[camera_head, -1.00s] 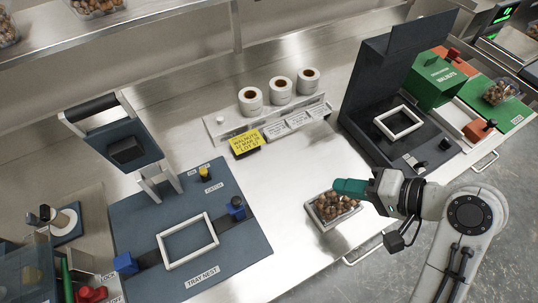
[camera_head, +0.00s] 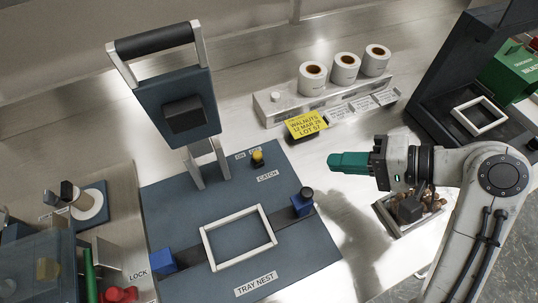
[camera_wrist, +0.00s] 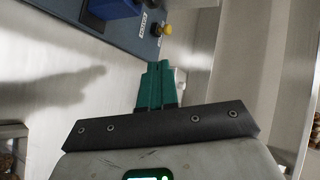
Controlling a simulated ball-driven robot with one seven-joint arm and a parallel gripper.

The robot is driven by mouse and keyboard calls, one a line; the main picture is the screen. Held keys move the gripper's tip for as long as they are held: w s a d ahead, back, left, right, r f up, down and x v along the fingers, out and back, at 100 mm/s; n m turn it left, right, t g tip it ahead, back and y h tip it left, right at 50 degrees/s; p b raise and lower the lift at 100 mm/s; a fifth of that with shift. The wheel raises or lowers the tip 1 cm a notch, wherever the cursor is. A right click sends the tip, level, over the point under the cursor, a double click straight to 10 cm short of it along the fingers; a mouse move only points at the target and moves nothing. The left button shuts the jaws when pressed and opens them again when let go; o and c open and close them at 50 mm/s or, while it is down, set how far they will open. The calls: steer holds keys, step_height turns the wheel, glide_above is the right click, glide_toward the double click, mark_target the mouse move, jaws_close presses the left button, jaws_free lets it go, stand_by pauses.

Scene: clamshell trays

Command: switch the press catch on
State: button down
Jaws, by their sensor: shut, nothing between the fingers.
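The press catch is a small yellow-knobbed lever (camera_head: 258,158) on the blue press base (camera_head: 215,275), by the ON/OFF and CATCH labels. The knob is nearer the OFF label, as far as I can tell. It also shows in the wrist view as a yellow knob (camera_wrist: 167,30) near the top. My gripper (camera_head: 331,161) has green fingers, shut and empty, pointing left, to the right of the catch and apart from it. In the wrist view its fingers (camera_wrist: 158,66) point up the picture towards the base's edge.
The press head (camera_head: 185,115) stands raised behind the empty white tray nest frame (camera_head: 240,265). Blue blocks (camera_head: 302,202) flank the nest. A label-roll rack (camera_head: 268,110) with a yellow card (camera_head: 306,125) is behind. A walnut tray (camera_head: 388,218) sits beneath my arm.

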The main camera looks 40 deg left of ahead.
steer(key=shift+a, duration=0.1)
steer(key=p, duration=0.1)
glide_toward(261, 157)
steer(key=x, duration=0.5)
steer(key=shift+w+f, duration=0.15)
steer(key=shift+f, duration=0.15)
steer(key=shift+s+a+f, duration=0.2)
steer(key=shift+s+a, duration=0.05)
steer(key=shift+a, duration=0.4)
steer(key=s+p, duration=0.1)
steer(key=s+a+p, duration=0.1)
steer(key=s, duration=0.1)
steer(key=shift+r+p, duration=0.2)
steer(key=shift+p, duration=0.15)
steer(key=shift+s+a+f, duration=0.1)
steer(key=shift+a+f, duration=0.05)
steer(key=shift+f, duration=0.05)
